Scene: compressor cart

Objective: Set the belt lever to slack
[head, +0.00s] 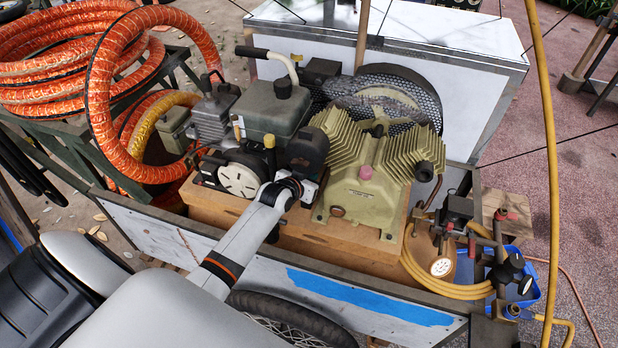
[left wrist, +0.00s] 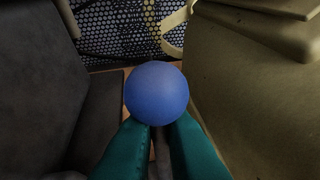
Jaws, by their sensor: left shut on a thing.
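The belt lever's round blue knob (left wrist: 156,92) fills the middle of the left wrist view. The teal fingers of my left gripper (left wrist: 158,128) are shut on it from below. A thin brownish stem shows between the fingers; the rest of the lever is hidden. In the head view my left gripper (head: 306,155) reaches between the engine (head: 272,108) and the olive finned compressor (head: 368,185). Its dark body hides the knob and fingertips there. I cannot read the lever's setting. My right gripper is not in view.
Behind the gap is the perforated belt guard (head: 400,92), also seen in the left wrist view (left wrist: 118,28). The engine and compressor stand close on both sides. Orange hose (head: 110,90) loops at the left; a pressure gauge (head: 441,266) and valves sit at the right.

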